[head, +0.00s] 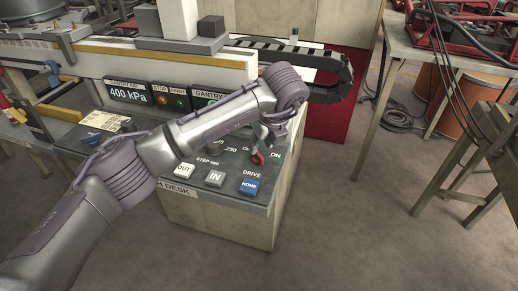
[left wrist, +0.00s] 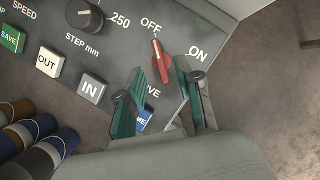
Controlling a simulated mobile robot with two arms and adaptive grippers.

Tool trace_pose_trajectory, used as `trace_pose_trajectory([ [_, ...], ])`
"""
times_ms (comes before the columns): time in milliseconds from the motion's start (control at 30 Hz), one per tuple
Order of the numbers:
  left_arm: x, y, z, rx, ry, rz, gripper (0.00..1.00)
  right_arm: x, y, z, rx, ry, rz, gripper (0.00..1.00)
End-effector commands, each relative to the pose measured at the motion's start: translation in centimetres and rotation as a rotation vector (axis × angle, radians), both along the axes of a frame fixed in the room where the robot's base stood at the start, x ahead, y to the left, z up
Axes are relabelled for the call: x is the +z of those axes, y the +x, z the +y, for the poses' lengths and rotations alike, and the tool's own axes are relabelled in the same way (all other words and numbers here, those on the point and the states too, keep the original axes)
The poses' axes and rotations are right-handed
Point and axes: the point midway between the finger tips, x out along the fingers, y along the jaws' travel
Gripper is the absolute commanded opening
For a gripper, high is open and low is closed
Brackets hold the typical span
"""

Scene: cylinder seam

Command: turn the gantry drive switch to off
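The gantry drive switch is a red knob (left wrist: 161,64) on the grey desk panel, between the printed labels OFF and ON. In the left wrist view its narrow upper end points up toward OFF. In the head view only a small red part (head: 258,158) shows below my gripper. My left gripper (left wrist: 161,80) is open and empty, with its green-tinted fingers spread at the lower end of the knob. I cannot tell whether either finger touches it. In the head view the left gripper (head: 264,147) is over the right part of the panel. My right gripper is not in view.
A blue HOME button (head: 249,186) sits close below the switch, with the IN button (head: 215,178) and OUT button (head: 184,169) to its left. A black step knob (left wrist: 86,17) is also nearby. Floor is free right of the desk.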

Motion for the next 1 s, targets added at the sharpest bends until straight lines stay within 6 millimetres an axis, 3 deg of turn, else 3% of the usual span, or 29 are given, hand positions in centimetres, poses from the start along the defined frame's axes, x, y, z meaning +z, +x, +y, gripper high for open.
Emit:
trace_pose_trajectory([
  [200, 4.5, -1.5, -0.9, -0.002, -0.002, -0.004, 0.35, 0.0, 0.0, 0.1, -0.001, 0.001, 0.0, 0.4],
  [400, 6.7, -2.4, -1.3, 0.0, -0.001, -0.003, 0.35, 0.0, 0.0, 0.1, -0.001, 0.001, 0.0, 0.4],
  [1000, 7.1, -2.6, -1.4, 0.0, 0.0, -0.001, 0.35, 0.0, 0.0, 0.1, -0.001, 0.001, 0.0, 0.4],
])
